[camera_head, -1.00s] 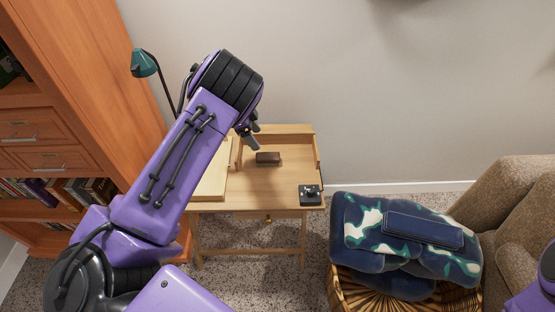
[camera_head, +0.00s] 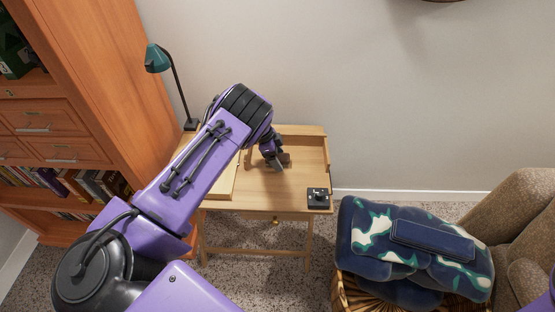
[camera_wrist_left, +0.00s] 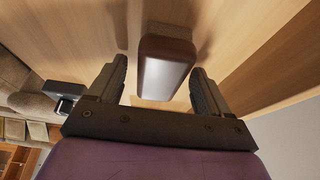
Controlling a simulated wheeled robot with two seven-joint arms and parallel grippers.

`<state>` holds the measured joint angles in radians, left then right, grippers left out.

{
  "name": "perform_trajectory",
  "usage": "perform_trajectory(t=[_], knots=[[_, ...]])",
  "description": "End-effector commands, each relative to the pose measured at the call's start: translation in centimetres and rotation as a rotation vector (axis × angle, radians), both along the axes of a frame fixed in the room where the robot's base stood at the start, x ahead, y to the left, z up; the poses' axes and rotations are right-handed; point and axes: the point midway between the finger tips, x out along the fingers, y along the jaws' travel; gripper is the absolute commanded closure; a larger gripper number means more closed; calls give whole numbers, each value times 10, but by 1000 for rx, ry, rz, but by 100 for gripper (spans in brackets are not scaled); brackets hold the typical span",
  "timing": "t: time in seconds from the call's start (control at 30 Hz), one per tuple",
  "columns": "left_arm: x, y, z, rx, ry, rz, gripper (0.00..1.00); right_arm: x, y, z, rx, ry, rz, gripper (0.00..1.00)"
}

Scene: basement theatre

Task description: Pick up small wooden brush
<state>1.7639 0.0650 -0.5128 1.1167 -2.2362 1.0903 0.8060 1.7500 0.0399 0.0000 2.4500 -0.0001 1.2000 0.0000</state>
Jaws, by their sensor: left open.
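The small wooden brush (camera_wrist_left: 165,66) is a dark brown block with rounded edges and a paler bristle side, resting on the light wooden desk. In the left wrist view it reaches in between the two open fingers of my left gripper (camera_wrist_left: 162,92), with a gap visible on each side. In the head view my left gripper (camera_head: 276,160) is over the desk at the brush and hides much of it; a brown part of the brush (camera_head: 286,158) shows beside the fingers. My right gripper is not in view.
The desk (camera_head: 290,194) has raised edges at its back and right. A small black device (camera_head: 318,198) sits at its front right corner. A green lamp (camera_head: 158,58) stands at the back left, beside a wooden bookcase (camera_head: 95,70).

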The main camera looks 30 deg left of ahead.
Motion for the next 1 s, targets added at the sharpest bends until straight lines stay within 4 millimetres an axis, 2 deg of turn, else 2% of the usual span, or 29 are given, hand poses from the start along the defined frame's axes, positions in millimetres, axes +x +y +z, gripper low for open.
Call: perform_trajectory(t=[0.47,0.5,0.67,1.0], knots=[[-1,0,-5,0,2,1,21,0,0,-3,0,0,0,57],[0,0,-4,-1,1,1,25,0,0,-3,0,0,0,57],[-1,0,-4,0,0,1,77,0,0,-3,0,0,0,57],[0,1,1,0,0,1,78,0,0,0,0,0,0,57]])
